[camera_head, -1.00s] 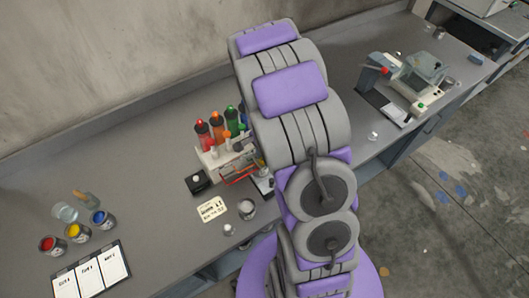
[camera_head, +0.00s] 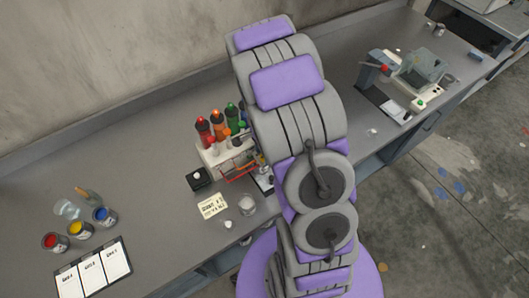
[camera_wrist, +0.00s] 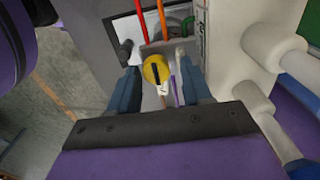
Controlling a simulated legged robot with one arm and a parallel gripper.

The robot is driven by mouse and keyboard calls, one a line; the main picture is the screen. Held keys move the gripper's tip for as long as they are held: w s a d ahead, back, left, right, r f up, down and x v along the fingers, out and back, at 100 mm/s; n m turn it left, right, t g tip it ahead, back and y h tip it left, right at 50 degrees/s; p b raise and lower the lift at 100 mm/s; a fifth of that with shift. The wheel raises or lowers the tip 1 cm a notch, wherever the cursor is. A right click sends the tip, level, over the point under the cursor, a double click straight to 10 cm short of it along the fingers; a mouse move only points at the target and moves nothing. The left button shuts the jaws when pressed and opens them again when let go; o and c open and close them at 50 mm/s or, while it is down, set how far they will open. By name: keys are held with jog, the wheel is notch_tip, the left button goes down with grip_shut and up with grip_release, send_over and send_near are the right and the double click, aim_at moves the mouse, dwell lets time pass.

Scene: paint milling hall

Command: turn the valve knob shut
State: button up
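A yellow round valve knob (camera_wrist: 152,70) with a dark bar across its face shows in the wrist view, on a grey block with red and orange tubes (camera_wrist: 150,18) behind it. My gripper (camera_wrist: 158,78) is open, its two blue-grey fingers on either side of the knob, with visible gaps. A small pale piece and a purple strip show just right of the knob. In the head view, the white dispenser (camera_head: 212,157) with red, orange and green bottles stands on the bench, partly hidden by my arm. The knob and gripper cannot be made out there.
White rounded dispenser parts (camera_wrist: 270,42) stand close right of the gripper. On the bench, a black box (camera_head: 199,179), a label card (camera_head: 212,206) and a cup (camera_head: 247,205) sit near the dispenser.

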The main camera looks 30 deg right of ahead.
jog(key=shift+o, duration=0.6)
notch_tip(320, 180, up, 17)
jog(key=p, duration=0.1)
jog(key=shift+r, duration=0.2)
dwell(0.4)
